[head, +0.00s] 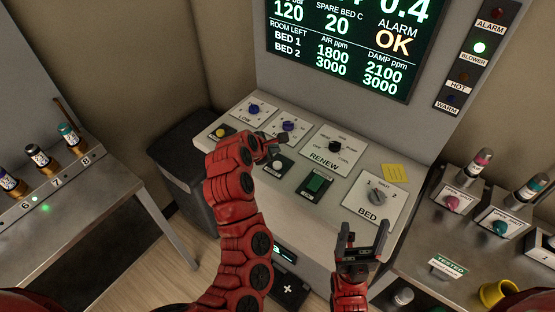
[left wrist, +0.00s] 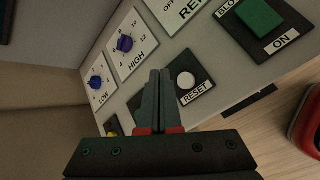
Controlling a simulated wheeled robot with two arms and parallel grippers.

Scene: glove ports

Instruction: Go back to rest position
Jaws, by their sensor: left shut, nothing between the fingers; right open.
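My left gripper (head: 277,147) reaches over the sloped control panel (head: 238,149) in the head view, near the reset button and below the HIGH knob. In the left wrist view its fingers (left wrist: 158,78) are shut with nothing between them. They point at the panel beside the white RESET button (left wrist: 186,80); I cannot tell whether they touch it. My right gripper (head: 362,236) is open and empty, in front of the panel below the BED knob (head: 377,197).
A screen (head: 350,40) rises behind the panel. A bench with capped vials (head: 38,155) stands at the left, and a metal counter (head: 455,250) with knobs, vials and a yellow cup (head: 497,292) at the right. A dark bin (head: 185,150) stands left of the panel.

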